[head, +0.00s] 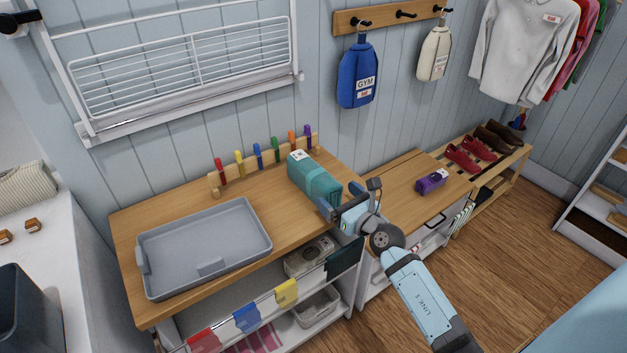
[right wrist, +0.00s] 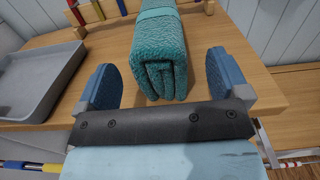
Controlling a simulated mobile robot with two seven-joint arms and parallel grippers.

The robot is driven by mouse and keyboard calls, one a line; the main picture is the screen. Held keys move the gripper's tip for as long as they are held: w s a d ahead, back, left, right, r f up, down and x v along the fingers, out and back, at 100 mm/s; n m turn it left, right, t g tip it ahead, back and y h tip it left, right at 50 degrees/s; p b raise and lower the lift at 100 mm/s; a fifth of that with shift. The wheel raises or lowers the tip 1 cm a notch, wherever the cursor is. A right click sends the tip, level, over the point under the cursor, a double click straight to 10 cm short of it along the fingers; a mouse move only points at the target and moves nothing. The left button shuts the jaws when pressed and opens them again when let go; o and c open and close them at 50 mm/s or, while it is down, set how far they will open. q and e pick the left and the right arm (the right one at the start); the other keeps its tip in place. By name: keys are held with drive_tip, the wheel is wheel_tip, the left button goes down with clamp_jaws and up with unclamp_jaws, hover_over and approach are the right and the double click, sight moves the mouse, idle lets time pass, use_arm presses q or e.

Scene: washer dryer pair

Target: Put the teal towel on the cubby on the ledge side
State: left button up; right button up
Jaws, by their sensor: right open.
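The folded, rolled teal towel (head: 315,178) lies on the wooden top near its right end, with a white tag on its far end. In the right wrist view the towel (right wrist: 160,55) shows its folded near end. My right gripper (head: 341,203) is open at this near end. Its two blue fingers stand on either side of the towel's end, with gaps on both sides. I cannot tell which place is the named cubby. Open shelves (head: 215,308) lie under the wooden top. My left gripper is not in view.
A grey tray (head: 205,282) sits on the wooden top (head: 268,222), left of the towel. Colored pegs (head: 257,154) stand behind. A lower wooden bench (head: 385,200) to the right holds a purple bundle (head: 431,182). Colored cloths (head: 246,316) hang along the shelf front.

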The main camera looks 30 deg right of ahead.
sight(327, 185)
drive_tip(key=w, duration=0.5)
drive_tip(key=shift+a, duration=0.3)
drive_tip(key=c, duration=1.3)
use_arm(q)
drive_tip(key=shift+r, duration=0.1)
use_arm(e)
drive_tip(key=shift+r, duration=0.2)
